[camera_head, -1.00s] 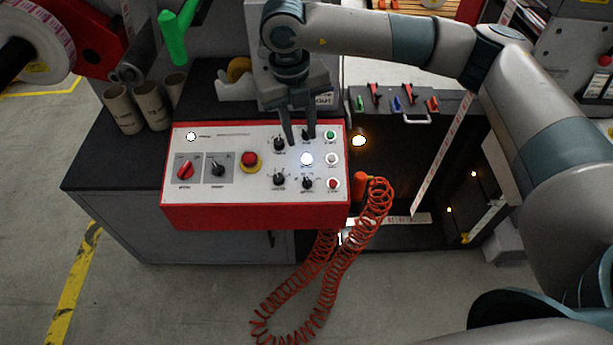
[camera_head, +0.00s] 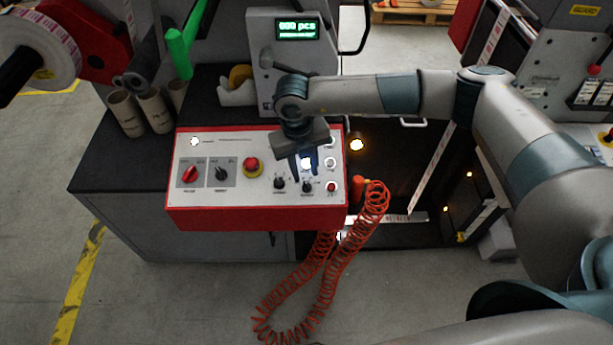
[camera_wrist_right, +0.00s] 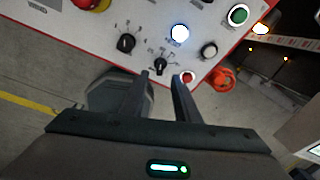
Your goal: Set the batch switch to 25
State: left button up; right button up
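The white control panel (camera_head: 205,148) with red sides carries several small black knobs; I cannot read which is the batch switch. My right gripper (camera_head: 304,177) points at the lower right of the panel, its two fingers apart and empty. In the right wrist view, the fingers (camera_wrist_right: 161,80) stand on either side of the line to a small black knob (camera_wrist_right: 160,66), just short of it in the picture; I cannot tell contact. Another black knob (camera_wrist_right: 126,43) is to its left. The upper small knobs are hidden behind the gripper in the head view. My left gripper is not in view.
A red emergency button (camera_head: 253,166), a red rotary switch (camera_head: 190,174) and a larger black selector (camera_head: 221,174) are to the left. A lit white button (camera_wrist_right: 179,33) is close by. A coiled orange cable (camera_head: 334,245) hangs in front. A green display (camera_head: 298,29) reads 000 pcs.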

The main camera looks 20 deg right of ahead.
aim_at(307, 185)
jog(key=shift+d+f+p, duration=0.15)
jog(key=shift+f+p, duration=0.25)
jog(key=shift+f, duration=1.05)
jog(key=shift+d+f+p, duration=0.1)
jog(key=shift+f+p, duration=0.3)
jog(key=shift+f, duration=1.05)
grip_shut()
